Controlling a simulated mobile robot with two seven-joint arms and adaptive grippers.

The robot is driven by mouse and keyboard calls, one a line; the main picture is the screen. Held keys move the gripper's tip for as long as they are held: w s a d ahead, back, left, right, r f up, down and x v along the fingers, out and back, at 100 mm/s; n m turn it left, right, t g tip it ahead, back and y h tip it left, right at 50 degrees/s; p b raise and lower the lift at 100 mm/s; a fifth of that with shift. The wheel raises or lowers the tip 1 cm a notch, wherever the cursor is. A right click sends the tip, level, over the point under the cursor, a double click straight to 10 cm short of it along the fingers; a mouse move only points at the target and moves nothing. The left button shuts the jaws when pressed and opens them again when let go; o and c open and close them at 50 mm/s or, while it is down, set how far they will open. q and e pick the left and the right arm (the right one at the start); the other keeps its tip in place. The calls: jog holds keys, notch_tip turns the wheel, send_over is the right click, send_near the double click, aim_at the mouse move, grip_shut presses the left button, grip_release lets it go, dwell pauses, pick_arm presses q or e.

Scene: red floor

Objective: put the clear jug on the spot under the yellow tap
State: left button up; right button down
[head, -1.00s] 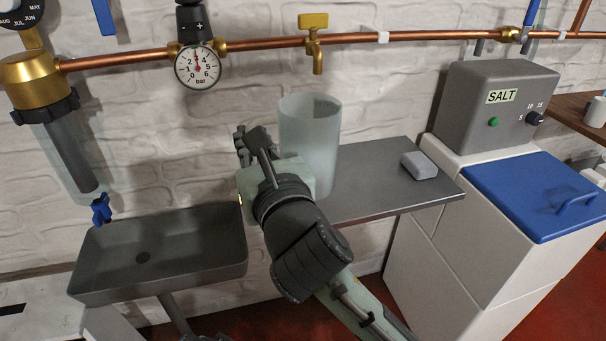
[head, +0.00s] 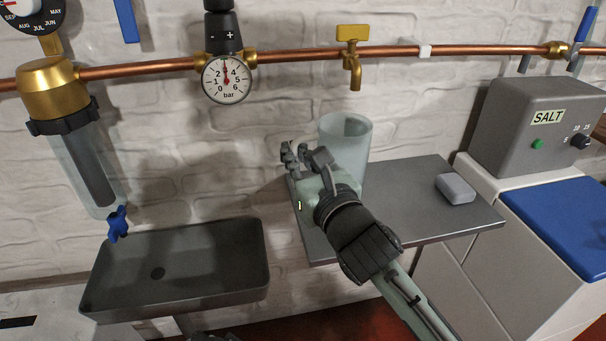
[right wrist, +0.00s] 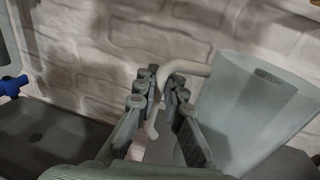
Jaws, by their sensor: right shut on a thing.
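The clear jug (head: 346,138) is a tall, frosted see-through vessel at the shelf, below and slightly left of the yellow tap (head: 352,60). It looks upright in the head view. My right gripper (head: 303,158) is at its left side. In the right wrist view my right gripper (right wrist: 160,90) is shut on the pale curved handle of the jug (right wrist: 250,115), with the jug's body to the right of the fingers. The jug's base is hidden behind my gripper, so I cannot tell whether it touches the shelf. No marked spot shows. My left gripper is not in view.
The grey shelf (head: 415,205) carries a grey block (head: 456,188) at its right. A dark sink (head: 215,262) is to the left. A copper pipe (head: 300,58) with a gauge (head: 227,80) runs along the brick wall. A salt unit (head: 530,130) stands at the right.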

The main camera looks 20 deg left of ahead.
jog(key=shift+w+d+f, duration=0.4)
jog(key=shift+w+f, duration=0.05)
jog(key=shift+w, duration=0.15)
jog(key=shift+f, duration=2.1)
jog(key=c, duration=1.6)
grip_release()
jog(key=v, duration=1.2)
